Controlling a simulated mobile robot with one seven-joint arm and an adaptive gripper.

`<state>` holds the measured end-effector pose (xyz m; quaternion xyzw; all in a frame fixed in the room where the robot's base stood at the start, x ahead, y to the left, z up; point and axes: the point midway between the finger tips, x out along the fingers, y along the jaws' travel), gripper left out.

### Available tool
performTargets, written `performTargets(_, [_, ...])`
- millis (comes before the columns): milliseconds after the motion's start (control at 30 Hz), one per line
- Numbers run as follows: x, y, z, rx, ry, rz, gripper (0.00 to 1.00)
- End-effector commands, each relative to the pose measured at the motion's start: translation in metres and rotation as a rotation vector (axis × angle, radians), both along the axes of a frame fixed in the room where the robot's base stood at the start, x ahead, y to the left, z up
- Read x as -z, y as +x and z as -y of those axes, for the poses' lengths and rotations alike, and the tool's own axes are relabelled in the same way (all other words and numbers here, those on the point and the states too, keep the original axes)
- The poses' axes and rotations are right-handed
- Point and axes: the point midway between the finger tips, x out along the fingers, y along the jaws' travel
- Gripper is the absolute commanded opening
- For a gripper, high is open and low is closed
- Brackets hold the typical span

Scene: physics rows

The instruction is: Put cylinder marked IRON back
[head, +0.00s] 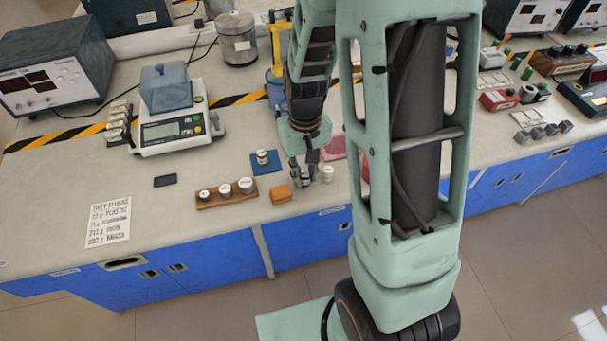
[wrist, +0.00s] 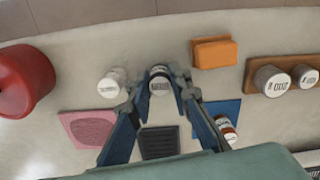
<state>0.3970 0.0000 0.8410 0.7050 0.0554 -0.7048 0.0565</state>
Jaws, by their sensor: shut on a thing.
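My gripper (wrist: 158,92) is shut on a dark cylinder with a pale top (wrist: 159,82); the marking on its top is too small to read. In the head view my gripper (head: 304,180) is low over the bench, right of an orange block (head: 281,193). A wooden rack (head: 212,204) left of the block bears three pale-topped cylinders; two of them show in the wrist view, one nearer (wrist: 270,81) and one farther right. Another white-topped cylinder (head: 327,173) stands on the bench just right of my gripper, also in the wrist view (wrist: 112,83).
A blue mat (head: 266,168) bears a small bottle (head: 262,157). A pink mat (wrist: 88,129) and a dark grid pad (wrist: 159,142) lie near my fingers. A red object (wrist: 25,82) stands at the wrist view's left. A scale (head: 172,132) and a printed card (head: 109,221) are farther left.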

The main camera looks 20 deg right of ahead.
Motion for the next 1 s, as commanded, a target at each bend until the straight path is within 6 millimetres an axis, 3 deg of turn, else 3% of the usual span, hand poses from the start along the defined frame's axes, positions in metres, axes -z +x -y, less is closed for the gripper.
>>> performTargets(267, [0.003,0.000,0.000,0.000,0.000,0.000,0.00])
performTargets(300, [0.003,0.000,0.000,0.000,0.000,0.000,0.19])
performTargets(467, [0.002,0.000,0.000,0.000,0.000,0.000,0.36])
performTargets(800, [-0.002,0.000,0.000,0.000,0.000,0.000,0.36])
performTargets(1000, [-0.031,0.002,0.000,-0.001,0.001,0.006,0.36])
